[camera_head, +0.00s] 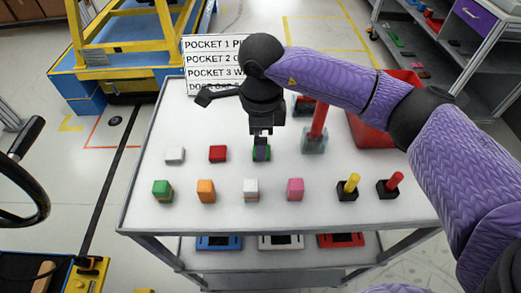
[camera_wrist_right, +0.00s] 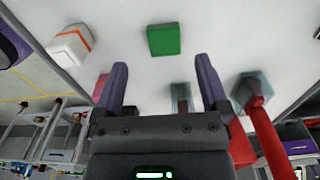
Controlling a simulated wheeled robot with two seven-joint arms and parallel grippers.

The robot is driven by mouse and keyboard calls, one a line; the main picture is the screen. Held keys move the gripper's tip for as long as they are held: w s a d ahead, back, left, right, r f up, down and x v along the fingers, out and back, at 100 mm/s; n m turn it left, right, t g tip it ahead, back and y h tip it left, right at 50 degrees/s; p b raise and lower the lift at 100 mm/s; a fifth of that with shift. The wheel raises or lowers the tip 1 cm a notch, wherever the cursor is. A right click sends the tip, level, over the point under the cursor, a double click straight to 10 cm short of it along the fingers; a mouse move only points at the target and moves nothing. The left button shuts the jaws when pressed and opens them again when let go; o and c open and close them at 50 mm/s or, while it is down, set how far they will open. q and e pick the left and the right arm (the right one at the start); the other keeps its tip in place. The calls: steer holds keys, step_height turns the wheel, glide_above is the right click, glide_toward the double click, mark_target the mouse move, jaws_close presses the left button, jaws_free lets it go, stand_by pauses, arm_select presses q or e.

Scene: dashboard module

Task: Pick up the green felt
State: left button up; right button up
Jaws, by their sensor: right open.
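The green felt (camera_head: 268,155) is a small flat green piece on the white table top, at the right end of a back row. My right gripper (camera_head: 261,148) points down over it in the head view and hides part of it. In the right wrist view the green felt (camera_wrist_right: 163,40) lies beyond the two fingertips, roughly centred between them. My right gripper (camera_wrist_right: 160,72) is open, with nothing between its fingers. My left gripper is not in view.
A red felt (camera_head: 217,153) and a white felt (camera_head: 174,155) lie to the left. Several coloured blocks, such as the white block (camera_head: 250,190), stand in front. A red post (camera_head: 318,125) and a red bin (camera_head: 370,130) stand to the right. A lettered sign (camera_head: 212,62) stands behind.

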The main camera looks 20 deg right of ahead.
mark_target(268, 159)
steer(key=f, duration=0.2)
steer(key=f+b, duration=0.1)
steer(key=f, duration=0.1)
steer(key=shift+w+d+f, duration=0.15)
steer(key=shift+w+f, duration=0.05)
steer(key=shift+f, duration=0.05)
steer(key=shift+r, duration=0.1)
jaws_close()
